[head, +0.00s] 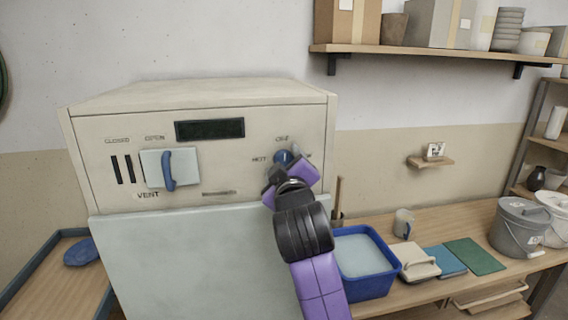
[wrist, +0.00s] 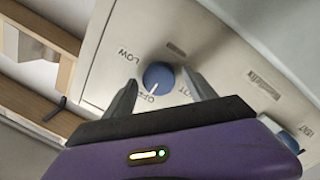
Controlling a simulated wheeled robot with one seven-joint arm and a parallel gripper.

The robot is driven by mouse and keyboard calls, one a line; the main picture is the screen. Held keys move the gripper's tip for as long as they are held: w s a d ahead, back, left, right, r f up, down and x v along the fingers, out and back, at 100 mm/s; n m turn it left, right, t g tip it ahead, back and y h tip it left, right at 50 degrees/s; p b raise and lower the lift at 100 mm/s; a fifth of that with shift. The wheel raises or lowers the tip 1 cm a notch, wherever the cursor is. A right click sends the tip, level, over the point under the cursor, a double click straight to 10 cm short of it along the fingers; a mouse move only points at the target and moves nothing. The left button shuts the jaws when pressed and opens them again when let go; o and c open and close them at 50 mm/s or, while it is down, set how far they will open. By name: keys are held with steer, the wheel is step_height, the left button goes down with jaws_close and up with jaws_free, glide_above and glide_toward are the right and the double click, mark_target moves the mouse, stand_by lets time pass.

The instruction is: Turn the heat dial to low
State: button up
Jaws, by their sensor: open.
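The heat dial (head: 283,157) is a round blue knob on the upper right of the cream kiln's front panel. In the wrist view the dial (wrist: 157,77) shows a white pointer line aimed at the OFF label. The LOW label sits to its upper left in that view, and another label, partly hidden by a finger, lies to its right. My gripper (head: 287,163) is at the panel, in front of the dial. In the wrist view my gripper (wrist: 160,88) is open, with one finger on each side of the dial. I cannot tell whether the fingers touch it.
The kiln panel (head: 110,190) also carries a vent plate with a blue handle (head: 168,169) and a dark display (head: 210,129). A blue tub (head: 376,284) stands on the bench at right, with boards and buckets beyond. A shelf (head: 430,50) hangs above.

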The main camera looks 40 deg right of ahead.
steer(key=shift+c, duration=0.5)
steer(key=c, duration=1.3)
steer(key=m, duration=0.4)
steer(key=shift+y, duration=0.3)
steer(key=m, duration=0.4)
steer(key=shift+d+r+m, duration=0.1)
steer(key=shift+m, duration=0.3)
steer(key=m+b, duration=0.1)
steer(key=m, duration=0.3)
steer(key=shift+s+y, duration=0.1)
steer(key=shift+y, duration=0.3)
steer(key=shift+d+m+b, duration=0.15)
steer(key=shift+m+b, duration=0.55)
steer(key=shift+m, duration=1.3)
